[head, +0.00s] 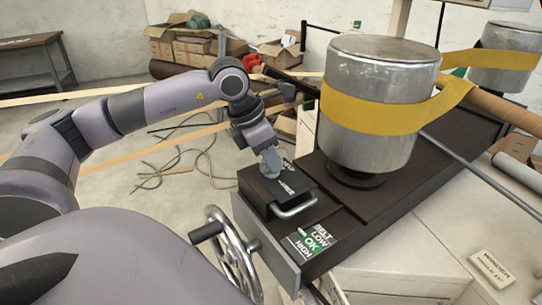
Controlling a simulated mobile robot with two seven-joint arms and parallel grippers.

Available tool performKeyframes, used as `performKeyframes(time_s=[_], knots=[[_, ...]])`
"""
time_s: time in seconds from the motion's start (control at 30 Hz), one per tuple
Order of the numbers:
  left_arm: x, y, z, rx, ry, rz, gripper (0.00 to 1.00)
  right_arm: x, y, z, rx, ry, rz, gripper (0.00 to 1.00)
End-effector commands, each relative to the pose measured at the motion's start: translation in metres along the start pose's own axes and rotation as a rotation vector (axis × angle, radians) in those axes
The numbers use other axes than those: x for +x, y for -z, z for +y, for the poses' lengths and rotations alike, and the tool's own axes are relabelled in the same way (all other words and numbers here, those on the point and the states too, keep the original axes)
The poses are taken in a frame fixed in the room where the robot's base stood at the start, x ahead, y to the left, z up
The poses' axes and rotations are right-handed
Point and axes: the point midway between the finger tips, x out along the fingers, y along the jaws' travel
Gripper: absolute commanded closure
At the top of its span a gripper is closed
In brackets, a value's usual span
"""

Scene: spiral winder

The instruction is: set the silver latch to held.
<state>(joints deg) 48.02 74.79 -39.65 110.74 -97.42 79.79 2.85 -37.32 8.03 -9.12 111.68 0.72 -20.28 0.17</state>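A dark box (254,185) with small white lettering on top sits at the near end of the winder's dark bed. A silver bent bar (297,209), which may be the silver latch, juts from the box's right side. My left gripper (272,168) reaches down from the upper left to the top of the box, beside the lettering. Its grey tip is small here and covers part of the top, so I cannot tell whether it is open, shut or touching something. The latch's setting cannot be read. My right gripper is not in view.
A silver drum (372,62) with a yellow belt (372,112) stands behind the box. A handwheel (232,258) is at the near left of the bed. A belt gauge label (312,241) reads low, OK, high.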

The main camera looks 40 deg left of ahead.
Motion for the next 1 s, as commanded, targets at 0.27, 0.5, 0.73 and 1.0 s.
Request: performKeyframes(time_s=[0.27,0.5,0.73,1.0], knots=[[0.002,0.001,0.0,-0.114,-0.048,-0.001,1.0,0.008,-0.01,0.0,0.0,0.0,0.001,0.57],[0.0,0.0,0.0,-0.241,-0.1,-0.002,1.0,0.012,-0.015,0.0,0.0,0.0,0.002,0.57],[-0.001,-0.001,0.0,-0.266,-0.111,-0.002,1.0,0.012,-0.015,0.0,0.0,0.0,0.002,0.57],[-0.001,-0.001,0.001,-0.265,-0.111,-0.002,0.57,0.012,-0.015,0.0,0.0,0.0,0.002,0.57]])
